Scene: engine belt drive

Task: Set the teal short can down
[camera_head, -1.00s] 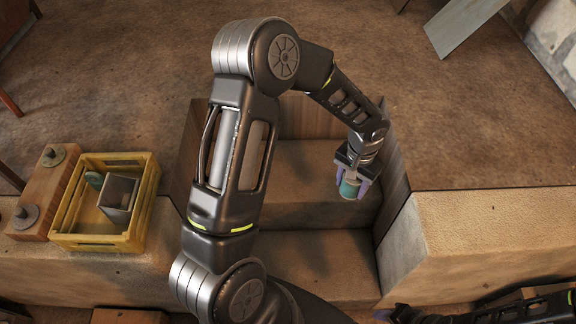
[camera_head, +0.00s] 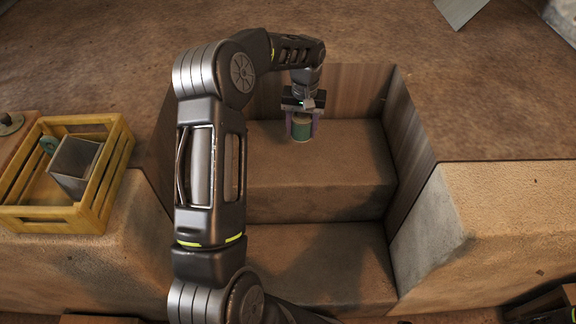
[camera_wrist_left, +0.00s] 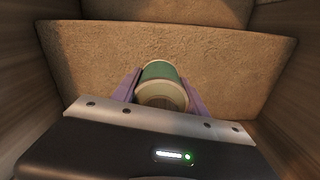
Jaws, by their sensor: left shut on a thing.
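The teal short can (camera_head: 301,130) is between the purple fingers of my left gripper (camera_head: 302,124) in the head view, at the upper step of the recess. In the left wrist view the can (camera_wrist_left: 161,84) shows a green side and a pale end, with a finger of my left gripper (camera_wrist_left: 160,92) on each side. The gripper is shut on the can. I cannot tell whether the can touches the step below it. My right gripper is not in view.
The recess has an upper step (camera_head: 345,165) and a lower step (camera_head: 340,265), with a wooden wall (camera_head: 410,150) at right. A yellow crate (camera_head: 115,155) holding a grey square box (camera_head: 75,162) stands at left. The upper step is clear right of the can.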

